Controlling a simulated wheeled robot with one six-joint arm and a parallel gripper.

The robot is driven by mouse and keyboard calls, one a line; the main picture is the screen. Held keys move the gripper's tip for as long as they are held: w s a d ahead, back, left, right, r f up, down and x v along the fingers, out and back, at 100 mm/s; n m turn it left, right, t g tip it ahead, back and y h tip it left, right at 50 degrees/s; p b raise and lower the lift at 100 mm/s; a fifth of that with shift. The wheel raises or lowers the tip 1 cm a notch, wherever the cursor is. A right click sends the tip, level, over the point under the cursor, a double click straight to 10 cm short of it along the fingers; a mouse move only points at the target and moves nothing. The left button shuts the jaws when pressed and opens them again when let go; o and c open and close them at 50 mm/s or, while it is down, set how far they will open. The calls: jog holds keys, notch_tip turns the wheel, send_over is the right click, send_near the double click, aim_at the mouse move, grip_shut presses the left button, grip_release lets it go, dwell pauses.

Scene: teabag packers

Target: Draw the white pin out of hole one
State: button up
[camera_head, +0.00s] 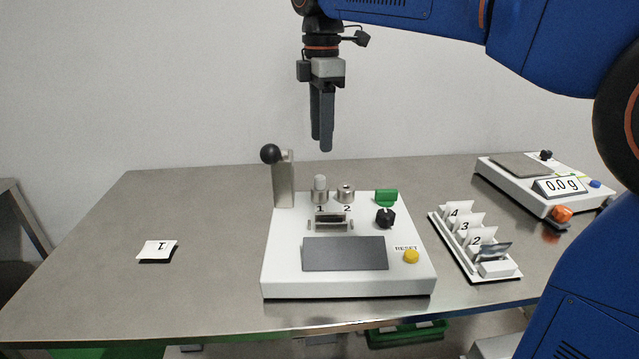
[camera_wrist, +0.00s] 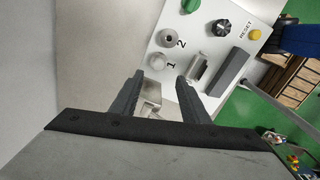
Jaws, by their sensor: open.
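The white pin (camera_head: 320,183) stands upright in hole one (camera_head: 320,197), the metal socket marked 1 on the white machine (camera_head: 350,285). In the wrist view the pin (camera_wrist: 157,61) shows as a pale round top beside the figure 1. Hole two (camera_head: 346,194), marked 2, is to its right with no white pin in it. My gripper (camera_head: 323,150) is open and empty, pointing down above and apart from the pin. Its two fingers (camera_wrist: 158,90) also show in the wrist view.
A lever with a black ball (camera_head: 271,154) rises at the machine's left back. A green knob (camera_head: 386,197), black knob (camera_head: 385,217) and yellow reset button (camera_head: 411,257) are to the right. A card rack (camera_head: 476,265) and scale (camera_head: 530,195) stand further right. A card marked 1 (camera_head: 157,250) lies left.

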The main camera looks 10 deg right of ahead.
aim_at(320, 177)
jog(key=shift+w+a+f, duration=0.1)
jog(key=shift+w+f, duration=0.05)
jog(key=shift+f, duration=4.55)
grip_shut()
